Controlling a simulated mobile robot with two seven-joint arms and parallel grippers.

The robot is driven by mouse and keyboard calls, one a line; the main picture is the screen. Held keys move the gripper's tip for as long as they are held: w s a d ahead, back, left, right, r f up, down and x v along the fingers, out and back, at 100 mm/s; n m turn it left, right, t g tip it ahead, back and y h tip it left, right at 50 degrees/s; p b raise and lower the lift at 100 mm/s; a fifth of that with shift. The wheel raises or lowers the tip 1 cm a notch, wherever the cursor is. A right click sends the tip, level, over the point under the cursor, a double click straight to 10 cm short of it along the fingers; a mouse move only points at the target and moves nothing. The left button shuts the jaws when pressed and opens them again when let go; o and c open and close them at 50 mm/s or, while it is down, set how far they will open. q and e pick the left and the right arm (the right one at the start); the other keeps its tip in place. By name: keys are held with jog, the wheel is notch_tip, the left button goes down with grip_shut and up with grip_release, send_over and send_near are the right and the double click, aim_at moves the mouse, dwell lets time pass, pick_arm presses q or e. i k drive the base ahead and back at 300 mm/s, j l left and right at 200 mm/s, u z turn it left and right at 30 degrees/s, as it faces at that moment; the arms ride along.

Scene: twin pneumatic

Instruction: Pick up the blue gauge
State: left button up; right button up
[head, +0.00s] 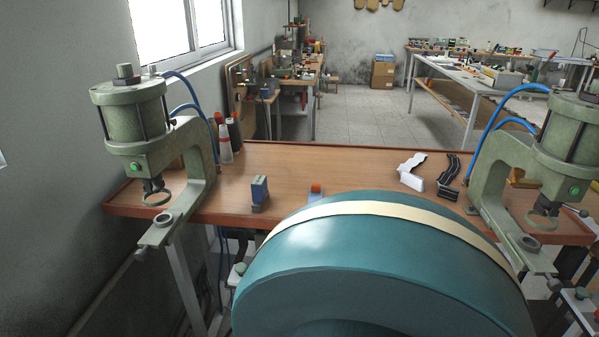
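A small upright blue block with a grey foot (260,190) stands on the wooden bench, left of centre in the head view. A second small blue thing with an orange-red top (316,191) is to its right, its lower part hidden by a large teal round shape. I cannot tell for certain which of the two is the blue gauge. Neither of my grippers shows in the head view, and nothing is seen touching either blue thing.
A green pneumatic press (136,115) stands at the bench's left, another (570,130) at the right. The teal rounded shape (370,255) with a cream band covers the front middle. Bottles (225,145), a white object (411,172) and a black strip (452,170) occupy the bench (330,160).

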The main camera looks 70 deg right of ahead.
aim_at(260, 188)
jog(key=z, duration=2.05)
